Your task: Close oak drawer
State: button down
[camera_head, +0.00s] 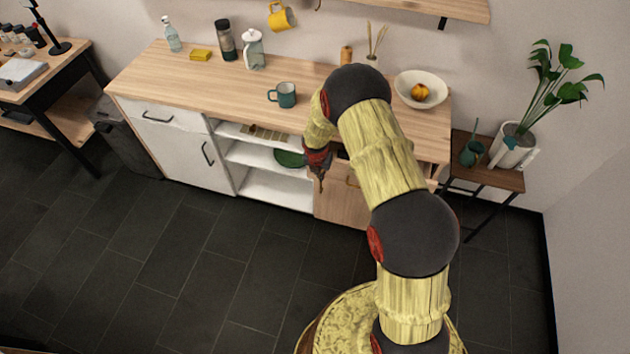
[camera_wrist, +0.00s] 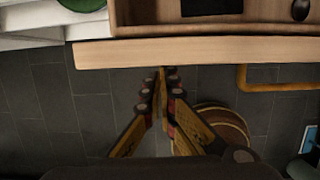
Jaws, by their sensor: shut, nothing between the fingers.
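The oak drawer (camera_head: 333,203) is at the right of the cabinet, partly hidden by my arm. In the wrist view its front panel's top edge (camera_wrist: 200,51) crosses the picture, and the inside behind it shows, so it stands open. A brass handle (camera_wrist: 243,86) is on its front, right of my gripper. My gripper (camera_wrist: 162,72) is shut and empty, pointing at the front panel. Its tips are at or just short of the panel; I cannot tell if they touch. In the head view my gripper (camera_head: 320,186) is by the drawer's left side.
The drawer holds a black flat item (camera_wrist: 212,6) and a dark round one (camera_wrist: 300,9). Open shelves with a green dish (camera_head: 290,158) are left of it. A blue mug (camera_head: 284,95) and a bowl (camera_head: 421,89) stand on the countertop (camera_head: 185,82). The dark floor in front is clear.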

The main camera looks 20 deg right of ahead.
jog(key=w+d+p, duration=0.1)
jog(key=w+d, duration=0.1)
jog(key=w+d+p, duration=0.1)
jog(key=w+d, duration=0.1)
jog(key=w, duration=0.1)
jog(key=w+d+p, duration=0.1)
jog(key=w+d, duration=0.1)
jog(key=w, duration=0.1)
jog(key=shift+w+p, duration=0.1)
jog(key=shift+p, duration=0.25)
jog(key=shift+w, duration=0.2)
jog(key=shift+r, duration=0.1)
